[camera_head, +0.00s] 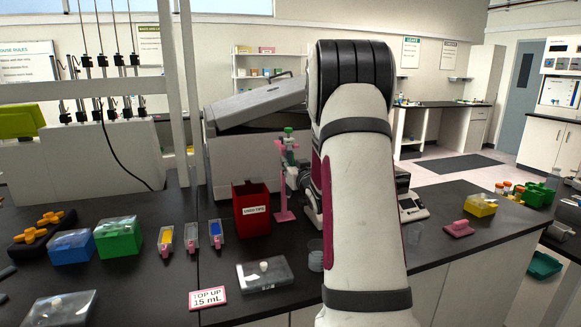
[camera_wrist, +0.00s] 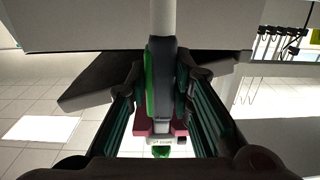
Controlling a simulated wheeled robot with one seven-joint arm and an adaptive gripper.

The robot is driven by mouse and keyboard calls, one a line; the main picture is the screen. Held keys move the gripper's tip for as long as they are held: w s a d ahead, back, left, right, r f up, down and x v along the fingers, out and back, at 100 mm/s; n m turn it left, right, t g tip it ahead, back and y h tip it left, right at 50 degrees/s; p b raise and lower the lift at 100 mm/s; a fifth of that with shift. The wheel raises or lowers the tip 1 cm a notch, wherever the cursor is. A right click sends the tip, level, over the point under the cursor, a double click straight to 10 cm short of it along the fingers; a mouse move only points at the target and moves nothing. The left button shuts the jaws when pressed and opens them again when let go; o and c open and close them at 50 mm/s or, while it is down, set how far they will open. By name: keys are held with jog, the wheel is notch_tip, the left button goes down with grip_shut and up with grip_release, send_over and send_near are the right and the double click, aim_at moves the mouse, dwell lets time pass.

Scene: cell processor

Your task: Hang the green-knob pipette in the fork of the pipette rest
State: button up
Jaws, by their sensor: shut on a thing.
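The green-knob pipette (camera_head: 289,131) stands upright at the top of the pink pipette rest (camera_head: 284,190), beyond the red bin. In the wrist view the pipette (camera_wrist: 164,85) lies between the fingers of my gripper (camera_wrist: 165,95), which is shut on its body. Its green knob (camera_wrist: 161,151) shows at the bottom of that view. Pink parts of the rest's fork (camera_wrist: 143,129) show on both sides of the pipette, near the knob end. I cannot tell whether the pipette bears on the fork. In the head view my arm hides most of the gripper.
The red bin (camera_head: 252,222) stands just left of the rest. A large grey machine (camera_head: 245,150) stands close behind it. A clear-lidded box (camera_head: 265,275), a clear cup (camera_head: 316,258) and colored tip trays (camera_head: 190,237) are on the dark bench in front.

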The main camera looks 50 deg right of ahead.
jog(key=shift+w+d, duration=0.2)
jog(key=shift+w, duration=0.1)
jog(key=shift+f, duration=0.3)
dwell(0.7)
jog(key=o, duration=0.8)
jog(key=shift+s, duration=0.1)
jog(key=v, duration=1.2)
